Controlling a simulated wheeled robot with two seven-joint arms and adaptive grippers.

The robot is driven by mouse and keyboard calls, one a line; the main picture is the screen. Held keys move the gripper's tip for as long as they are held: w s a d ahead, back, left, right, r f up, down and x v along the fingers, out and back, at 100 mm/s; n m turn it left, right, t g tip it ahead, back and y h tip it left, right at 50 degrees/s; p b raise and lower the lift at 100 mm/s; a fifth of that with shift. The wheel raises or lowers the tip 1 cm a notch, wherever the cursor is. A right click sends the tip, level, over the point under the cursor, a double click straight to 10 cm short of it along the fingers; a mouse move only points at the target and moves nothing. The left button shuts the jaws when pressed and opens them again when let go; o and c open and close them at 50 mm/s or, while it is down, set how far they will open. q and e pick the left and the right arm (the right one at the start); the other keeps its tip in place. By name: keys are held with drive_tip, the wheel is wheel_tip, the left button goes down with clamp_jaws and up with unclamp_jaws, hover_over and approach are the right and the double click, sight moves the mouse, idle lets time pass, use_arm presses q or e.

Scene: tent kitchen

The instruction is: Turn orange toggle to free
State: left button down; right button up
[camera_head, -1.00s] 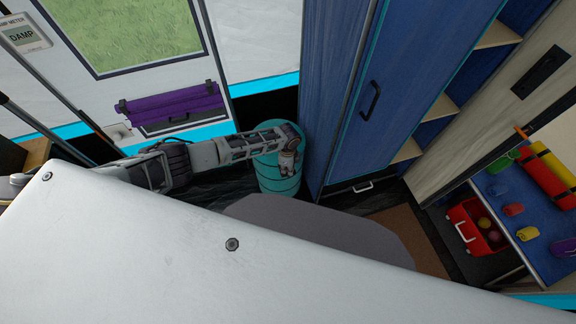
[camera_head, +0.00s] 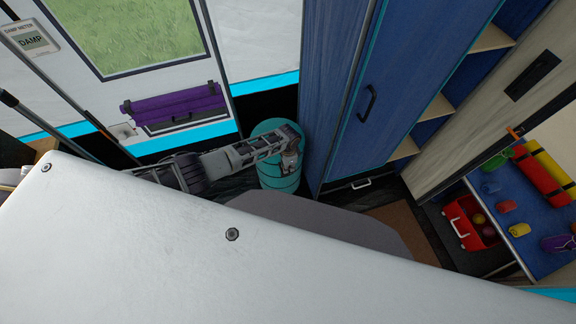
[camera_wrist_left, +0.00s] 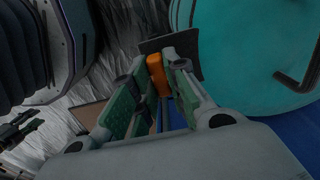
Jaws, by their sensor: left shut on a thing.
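An orange toggle (camera_wrist_left: 156,74) sits between the fingertips of my left gripper (camera_wrist_left: 158,82) in the left wrist view, in front of a small dark plate (camera_wrist_left: 186,48). The gripper is shut on it, with a finger on each side. In the head view my left gripper (camera_head: 290,160) is in front of the teal barrel (camera_head: 280,182), and the toggle cannot be made out there. The barrel also shows close by at the right of the left wrist view (camera_wrist_left: 245,45). The toggle's marking or setting cannot be read.
A tall blue cabinet (camera_head: 345,100) stands right beside the barrel. A purple roll (camera_head: 175,103) hangs on the white wall at left. At right are a red crate (camera_head: 462,232) and a blue shelf (camera_head: 540,245) with coloured items. A small orange piece (camera_head: 515,132) shows on the pale panel.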

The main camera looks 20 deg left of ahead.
use_arm(q)
drive_tip(key=c, duration=1.4)
unclamp_jaws()
drive_tip(key=shift+r, duration=0.15)
drive_tip(key=shift+r, duration=5.85)
